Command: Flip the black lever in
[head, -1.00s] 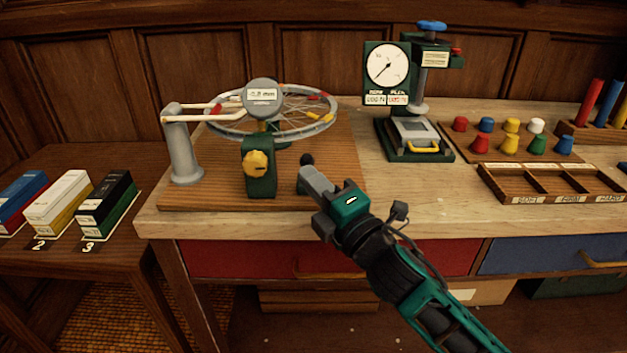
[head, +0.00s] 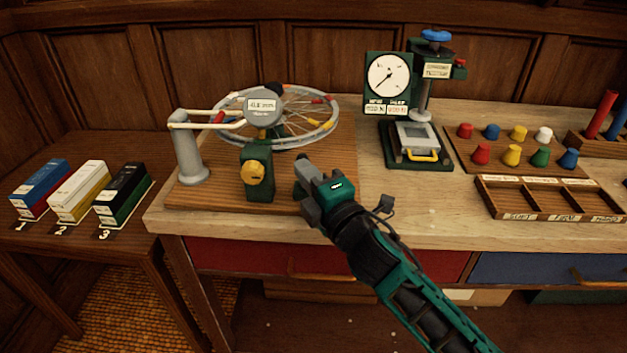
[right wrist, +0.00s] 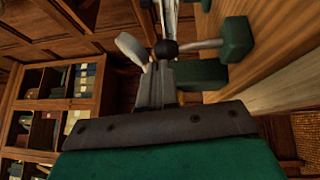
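The black lever's ball knob (right wrist: 165,48) shows in the right wrist view just beyond my right fingertips, with a pale rod running right towards a green block (right wrist: 236,40). In the head view the lever is largely hidden by my right gripper (head: 305,172). Whether the fingertips touch the knob, I cannot tell. The spoked wheel (head: 325,131) lies flat on the stand behind, under a round gauge (head: 262,106). My left gripper is not in view.
A green press with a dial (head: 388,77) stands to the right on the workbench. Coloured pegs (head: 512,154) and a divided wooden tray (head: 548,213) lie further right. Three boxes (head: 80,192) sit on the lower left table. The bench front is clear.

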